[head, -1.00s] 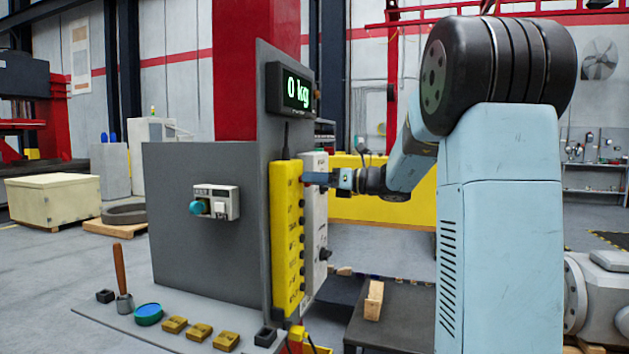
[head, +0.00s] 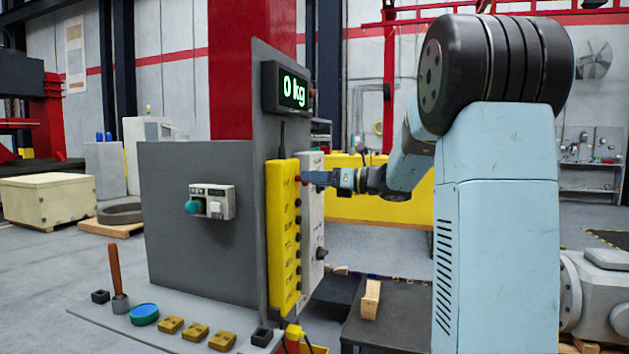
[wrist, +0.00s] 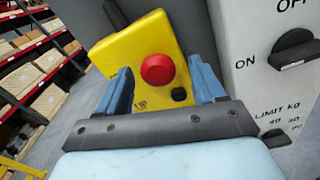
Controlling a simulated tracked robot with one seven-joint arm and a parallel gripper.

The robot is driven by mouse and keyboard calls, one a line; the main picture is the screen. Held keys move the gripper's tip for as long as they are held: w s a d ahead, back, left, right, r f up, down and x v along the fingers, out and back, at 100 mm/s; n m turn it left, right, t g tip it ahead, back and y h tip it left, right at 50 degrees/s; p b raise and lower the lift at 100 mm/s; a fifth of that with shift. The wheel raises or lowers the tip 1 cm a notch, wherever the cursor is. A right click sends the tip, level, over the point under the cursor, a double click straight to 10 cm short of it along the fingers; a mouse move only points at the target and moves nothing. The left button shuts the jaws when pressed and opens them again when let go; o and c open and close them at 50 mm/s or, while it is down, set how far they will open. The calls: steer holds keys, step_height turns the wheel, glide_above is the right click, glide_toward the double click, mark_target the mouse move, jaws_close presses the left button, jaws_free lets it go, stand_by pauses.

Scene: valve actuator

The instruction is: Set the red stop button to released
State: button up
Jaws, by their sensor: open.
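The red stop button (wrist: 158,69) is a round red knob near the end of the yellow pendant box (wrist: 130,48), beside the marking "UP". In the wrist view it shows between my two blue fingers, which are apart. My gripper (wrist: 163,80) is open and faces the button, one finger on each side. I cannot tell whether the fingers touch it. In the head view the yellow pendant (head: 283,235) hangs upright on the grey panel, and my gripper (head: 312,178) is at its upper right side. A bit of red shows by the fingertips.
A white control box (wrist: 270,75) with a black ON/OFF knob (wrist: 294,50) stands right beside the pendant. The grey panel (head: 195,250) also carries a small box with a teal button (head: 194,207). Several small parts lie on the ledge below.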

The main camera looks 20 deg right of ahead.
steer(key=v, duration=1.3)
steer(key=shift+s+d, duration=0.25)
steer(key=shift+d, duration=0.1)
steer(key=s+a+f+n+g+h, duration=0.2)
steer(key=s+a+f+n+g, duration=0.1)
steer(key=s+a+n, duration=0.3)
steer(key=s+a+f+n+g+h, duration=0.2)
steer(key=s+a+f+n+g, duration=0.15)
steer(key=s+a, duration=0.35)
steer(key=s+f+n+h, duration=0.4)
steer(key=s+n, duration=0.3)
steer(key=n, duration=0.2)
steer(key=s+f+n+t+h, duration=0.1)
steer(key=s+f+n+h, duration=0.3)
steer(key=s+n+h, duration=0.2)
steer(key=s+n, duration=0.2)
steer(key=n, duration=0.1)
steer(key=shift+a+n+h, duration=0.2)
steer(key=shift+n+h, duration=0.1)
steer(key=shift+n, duration=0.05)
steer(key=shift+t, duration=0.25)
steer(key=shift+c, duration=0.2)
